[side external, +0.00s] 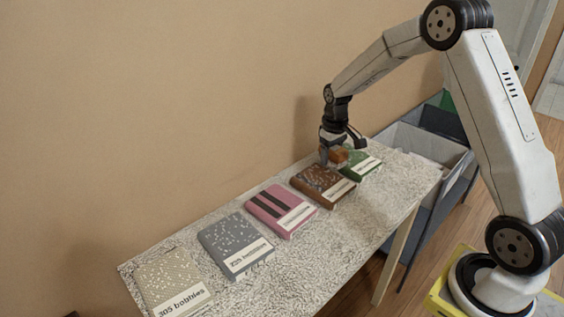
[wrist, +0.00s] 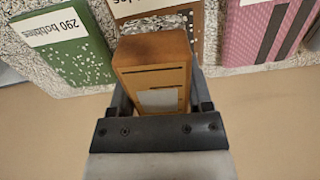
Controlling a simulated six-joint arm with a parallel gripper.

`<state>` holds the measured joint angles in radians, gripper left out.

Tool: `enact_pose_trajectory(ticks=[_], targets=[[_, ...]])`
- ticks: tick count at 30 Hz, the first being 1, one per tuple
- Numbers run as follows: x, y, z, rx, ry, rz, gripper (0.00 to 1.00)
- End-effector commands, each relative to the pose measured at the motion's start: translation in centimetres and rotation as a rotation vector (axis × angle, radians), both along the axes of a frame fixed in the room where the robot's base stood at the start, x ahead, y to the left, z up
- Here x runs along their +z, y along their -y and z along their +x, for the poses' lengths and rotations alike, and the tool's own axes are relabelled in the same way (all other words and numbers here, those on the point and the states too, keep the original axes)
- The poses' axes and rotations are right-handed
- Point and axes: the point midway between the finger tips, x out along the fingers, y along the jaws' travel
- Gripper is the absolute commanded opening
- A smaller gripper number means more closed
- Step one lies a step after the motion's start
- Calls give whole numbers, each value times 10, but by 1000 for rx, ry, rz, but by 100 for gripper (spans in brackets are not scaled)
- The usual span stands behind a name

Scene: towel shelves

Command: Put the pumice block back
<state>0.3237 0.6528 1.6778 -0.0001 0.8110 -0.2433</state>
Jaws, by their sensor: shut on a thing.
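An orange-brown block (wrist: 158,62) with dark slots and a grey patch on its face, which I take for the pumice block, is between my gripper's fingers (wrist: 160,96) in the wrist view. The gripper is shut on it. In the side view the block (side external: 338,156) shows small under my gripper (side external: 336,151), over the far part of the table, close to the brown folded item (side external: 318,178) and the green one (side external: 361,165). I cannot tell whether it touches anything below. A grey crinkled patch (wrist: 160,22) shows beyond the block's far end.
The speckled table (side external: 340,230) carries a row of labelled folded items: beige (side external: 168,275), grey (side external: 235,238), pink (side external: 270,205), brown and green. Small gaps separate some. A wall (side external: 150,100) runs behind. A grey bin (side external: 420,145) stands beyond the far end.

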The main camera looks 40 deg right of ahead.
Motion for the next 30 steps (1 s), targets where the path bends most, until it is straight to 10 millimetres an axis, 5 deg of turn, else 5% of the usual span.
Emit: enact_pose_trajectory(ticks=[11,21,30], targets=[[-8,-46,-26,23,-1,0,0],[-20,-110,-81,53,0,0,0],[-29,-147,-133,75,1,0,0]])
